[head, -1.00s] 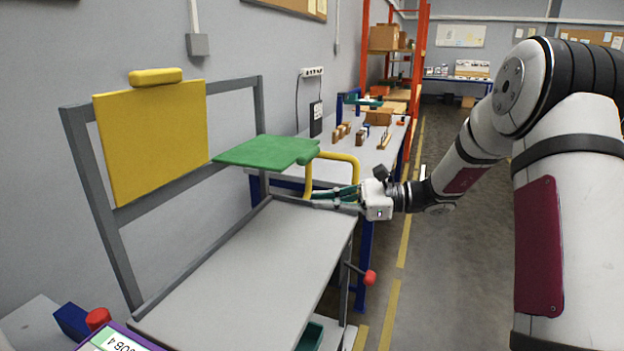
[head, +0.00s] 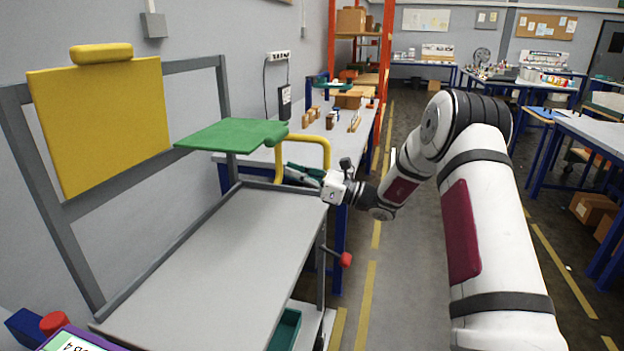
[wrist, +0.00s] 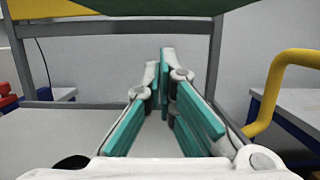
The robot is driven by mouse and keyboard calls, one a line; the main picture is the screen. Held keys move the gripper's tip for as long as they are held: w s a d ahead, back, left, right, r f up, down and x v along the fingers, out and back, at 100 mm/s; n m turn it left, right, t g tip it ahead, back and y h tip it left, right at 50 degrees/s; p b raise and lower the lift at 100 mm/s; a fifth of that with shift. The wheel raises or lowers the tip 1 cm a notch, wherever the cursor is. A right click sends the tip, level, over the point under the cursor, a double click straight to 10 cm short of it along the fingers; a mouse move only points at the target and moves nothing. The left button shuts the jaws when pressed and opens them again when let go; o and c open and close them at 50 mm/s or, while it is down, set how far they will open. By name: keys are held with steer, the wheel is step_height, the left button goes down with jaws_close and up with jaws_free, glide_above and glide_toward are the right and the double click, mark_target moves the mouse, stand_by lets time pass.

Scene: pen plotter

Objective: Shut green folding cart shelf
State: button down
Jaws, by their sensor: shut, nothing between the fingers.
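The green folding shelf (head: 232,135) sticks out level from the cart's grey back frame, so it is folded open. In the wrist view its green underside (wrist: 262,11) shows at the top edge. The yellow shelf (head: 103,124) beside it stands upright against the frame. My gripper (head: 296,176) is shut and empty. It is below and to the right of the green shelf's front edge, over the far end of the cart's grey top (head: 205,265), close to the yellow handle. In the wrist view the teal-padded fingers (wrist: 166,88) meet at their tips, pointing toward the back frame under the shelf.
The yellow cart handle (head: 327,152) curves up just beside my gripper. A red-knobbed lever (head: 345,259) sticks out of the cart's right side. A workbench (head: 350,130) with small blocks stands behind. The floor aisle (head: 400,270) to the right is clear.

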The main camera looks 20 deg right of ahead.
steer(key=shift+w+a+r, duration=0.15)
steer(key=shift+a+r, duration=0.1)
steer(key=shift+r, duration=0.5)
steer(key=shift+w+a+r, duration=0.15)
steer(key=shift+a+r, duration=0.05)
steer(key=shift+r, duration=0.5)
steer(key=shift+w+a+r, duration=0.15)
steer(key=shift+a+r, duration=0.1)
steer(key=shift+r, duration=0.5)
steer(key=shift+r, duration=0.1)
